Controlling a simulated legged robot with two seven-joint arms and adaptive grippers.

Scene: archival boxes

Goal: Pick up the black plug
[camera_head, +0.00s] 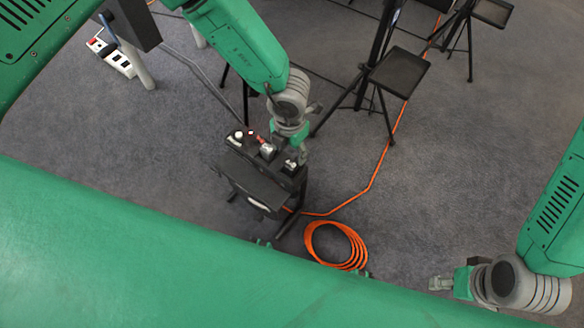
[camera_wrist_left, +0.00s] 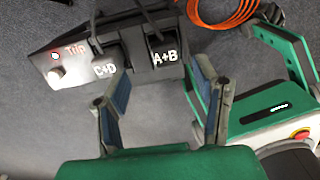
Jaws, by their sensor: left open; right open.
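A dark control box (camera_head: 255,185) carries two plug-like blocks on its top. The block marked A+B (camera_wrist_left: 165,65) looks black, and a greyer block marked C+D (camera_wrist_left: 107,68) sits to its left in the left wrist view. Both have dark cables. Which one is the black plug is not certain; the A+B block looks darker. My left gripper (camera_wrist_left: 160,82) is open, its fingers spread on either side below the A+B block. It also shows above the box in the head view (camera_head: 297,148). My right gripper (camera_head: 440,284) is open and empty, low at the right.
A white knob (camera_wrist_left: 55,78) and a red light labelled Trip are at the box's left end. A coiled orange cable (camera_head: 337,245) lies on the grey floor near the box. A black tripod stand (camera_head: 398,73) stands behind. Floor to the right is clear.

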